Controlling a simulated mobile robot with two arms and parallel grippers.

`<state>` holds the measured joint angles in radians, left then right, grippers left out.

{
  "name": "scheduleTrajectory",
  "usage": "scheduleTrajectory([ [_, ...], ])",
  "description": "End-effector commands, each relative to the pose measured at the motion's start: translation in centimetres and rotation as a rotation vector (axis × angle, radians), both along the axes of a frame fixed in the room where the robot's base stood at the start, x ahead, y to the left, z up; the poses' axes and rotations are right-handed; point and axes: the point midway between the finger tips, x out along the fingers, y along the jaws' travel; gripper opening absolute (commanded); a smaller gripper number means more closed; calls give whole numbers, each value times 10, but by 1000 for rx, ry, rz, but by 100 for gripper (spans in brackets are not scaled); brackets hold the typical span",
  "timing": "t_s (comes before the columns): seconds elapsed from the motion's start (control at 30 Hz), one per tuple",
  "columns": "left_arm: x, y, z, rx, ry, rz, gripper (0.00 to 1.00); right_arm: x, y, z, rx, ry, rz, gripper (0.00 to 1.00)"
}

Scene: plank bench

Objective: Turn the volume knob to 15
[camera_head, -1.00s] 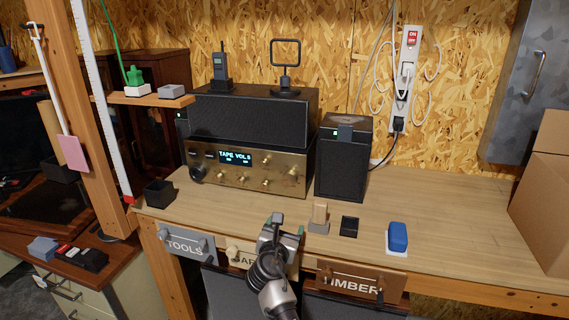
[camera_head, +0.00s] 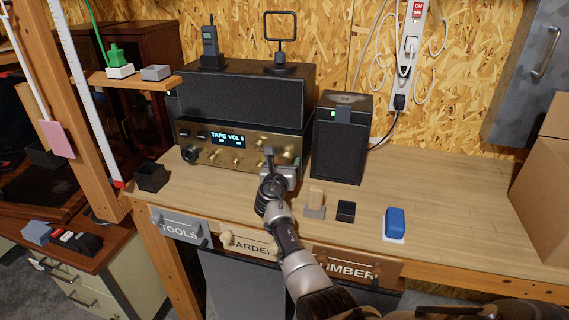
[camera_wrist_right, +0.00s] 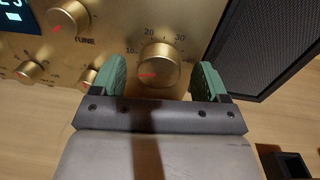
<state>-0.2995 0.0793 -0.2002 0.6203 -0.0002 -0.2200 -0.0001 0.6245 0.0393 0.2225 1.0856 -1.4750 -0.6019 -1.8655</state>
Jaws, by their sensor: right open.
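My left gripper is not in view.
A TUNE knob (camera_wrist_right: 68,20) and smaller knobs sit left of the volume knob. A black speaker (camera_head: 339,140) stands right of the amplifier.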

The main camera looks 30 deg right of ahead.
Motion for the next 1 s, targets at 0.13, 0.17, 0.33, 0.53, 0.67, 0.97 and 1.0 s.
scheduleTrajectory([
  [0.13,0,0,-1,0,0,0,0,6,-6,0,2,-1,1,75],
  [0.17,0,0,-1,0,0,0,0,6,-6,0,2,-1,1,75],
  [0.33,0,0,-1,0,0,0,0,7,-7,0,2,-1,1,75],
  [0.53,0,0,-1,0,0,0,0,7,-7,0,2,-1,1,61],
  [0.67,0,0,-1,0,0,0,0,7,-7,0,2,-1,1,41],
  [0.97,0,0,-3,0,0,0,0,7,-7,-1,9,-9,1,26],
  [1.0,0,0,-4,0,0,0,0,6,-7,-1,13,-15,0,26],
])
